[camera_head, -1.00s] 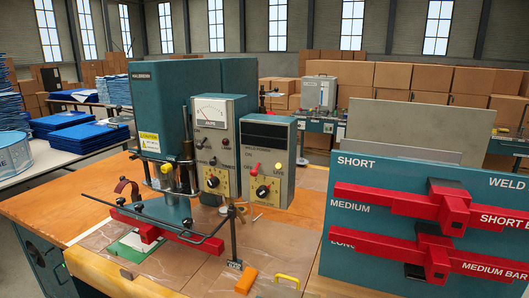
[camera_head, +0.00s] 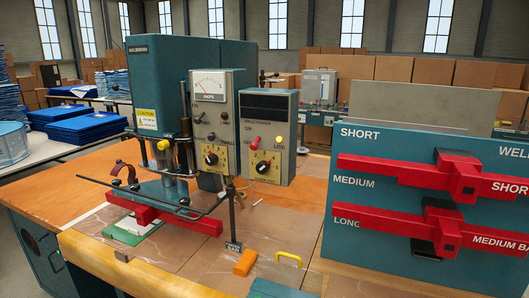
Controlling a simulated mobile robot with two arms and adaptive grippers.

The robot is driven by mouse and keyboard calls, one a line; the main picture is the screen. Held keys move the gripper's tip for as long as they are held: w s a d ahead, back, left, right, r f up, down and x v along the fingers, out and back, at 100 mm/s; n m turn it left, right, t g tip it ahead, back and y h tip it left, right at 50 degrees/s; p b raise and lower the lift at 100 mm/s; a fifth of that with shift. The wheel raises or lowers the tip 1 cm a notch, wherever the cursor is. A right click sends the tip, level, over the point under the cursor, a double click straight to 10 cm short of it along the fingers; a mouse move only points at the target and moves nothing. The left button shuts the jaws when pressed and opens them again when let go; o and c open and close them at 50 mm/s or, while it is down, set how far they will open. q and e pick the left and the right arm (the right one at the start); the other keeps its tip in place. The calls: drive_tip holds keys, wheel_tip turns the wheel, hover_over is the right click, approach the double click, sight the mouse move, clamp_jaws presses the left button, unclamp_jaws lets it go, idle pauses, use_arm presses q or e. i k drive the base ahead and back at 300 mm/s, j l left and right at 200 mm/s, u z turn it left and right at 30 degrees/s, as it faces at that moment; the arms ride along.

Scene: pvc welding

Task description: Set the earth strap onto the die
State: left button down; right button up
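The welding press (camera_head: 160,85) stands on the wooden bench, with a long red bar (camera_head: 160,212) under its head that looks like the die. A green sheet (camera_head: 123,232) and a white piece lie below the bar. A brown curved strap (camera_head: 126,172), which looks like the earth strap, stands at the left of the press head, close to a thin black rod. I cannot tell whether it touches the die. Neither of my grippers is in view.
A teal rack (camera_head: 345,255) at right holds red short (camera_head: 500,185) and medium (camera_head: 385,220) bars. A black post (camera_head: 233,215), an orange block (camera_head: 245,262) and a yellow handle (camera_head: 289,257) are near the front. The bench left of the press is mostly clear.

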sight(115, 171)
drive_tip(key=i+j, duration=0.2)
drive_tip(key=j, duration=0.3)
drive_tip(key=i+j, duration=0.25)
drive_tip(key=j, duration=0.25)
drive_tip(key=i+j, duration=0.2)
drive_tip(key=j, duration=0.3)
drive_tip(key=i+j, duration=0.25)
drive_tip(key=j, duration=0.25)
drive_tip(key=i+j, duration=0.2)
drive_tip(key=j, duration=0.3)
drive_tip(key=i+j, duration=0.2)
drive_tip(key=j, duration=0.3)
drive_tip(key=i+j, duration=0.25)
drive_tip(key=j, duration=0.3)
drive_tip(key=i+j, duration=0.2)
drive_tip(key=j, duration=0.3)
